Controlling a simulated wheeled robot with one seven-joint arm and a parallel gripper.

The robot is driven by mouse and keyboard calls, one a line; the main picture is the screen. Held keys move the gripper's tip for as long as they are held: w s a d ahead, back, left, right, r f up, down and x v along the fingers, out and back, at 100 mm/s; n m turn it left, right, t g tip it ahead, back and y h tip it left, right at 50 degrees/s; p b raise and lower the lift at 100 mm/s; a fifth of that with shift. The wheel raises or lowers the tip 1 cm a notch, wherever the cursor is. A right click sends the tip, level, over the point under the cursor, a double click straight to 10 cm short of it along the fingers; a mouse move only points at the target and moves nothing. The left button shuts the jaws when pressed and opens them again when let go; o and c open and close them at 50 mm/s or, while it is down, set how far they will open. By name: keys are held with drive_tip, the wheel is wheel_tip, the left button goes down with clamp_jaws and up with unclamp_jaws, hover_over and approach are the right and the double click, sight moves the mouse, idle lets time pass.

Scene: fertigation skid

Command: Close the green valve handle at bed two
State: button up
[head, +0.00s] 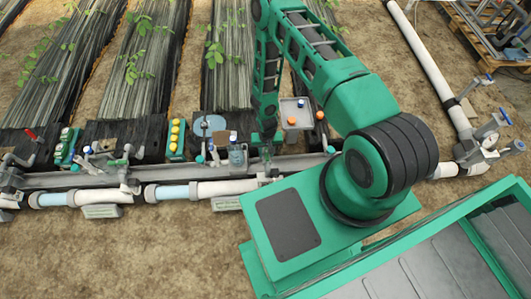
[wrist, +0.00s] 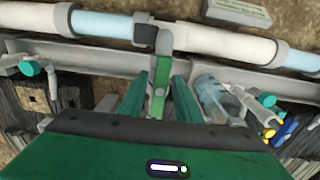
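The green valve handle (wrist: 159,90) shows in the wrist view, hanging down from a grey valve body (wrist: 150,33) on the pipe. My gripper (wrist: 158,84) is open, with one green finger on each side of the handle. Gaps show between the handle and both fingers, so they look apart from it. In the head view my gripper (head: 266,150) is low at the pipe rail near the middle, and it hides the handle there.
A clear bottle (wrist: 217,98) stands close to the right finger in the wrist view. The grey rail (wrist: 95,66) and the white pipe (wrist: 225,43) run across in front. A grey tray (head: 297,113) with small items lies right of my gripper in the head view.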

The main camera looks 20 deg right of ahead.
drive_tip(key=c, duration=0.3)
drive_tip(key=o, duration=0.7)
drive_tip(key=shift+f, duration=0.25)
drive_tip(key=shift+c, duration=0.4)
drive_tip(key=c, duration=0.6)
drive_tip(key=o, duration=0.7)
drive_tip(key=shift+f, duration=0.25)
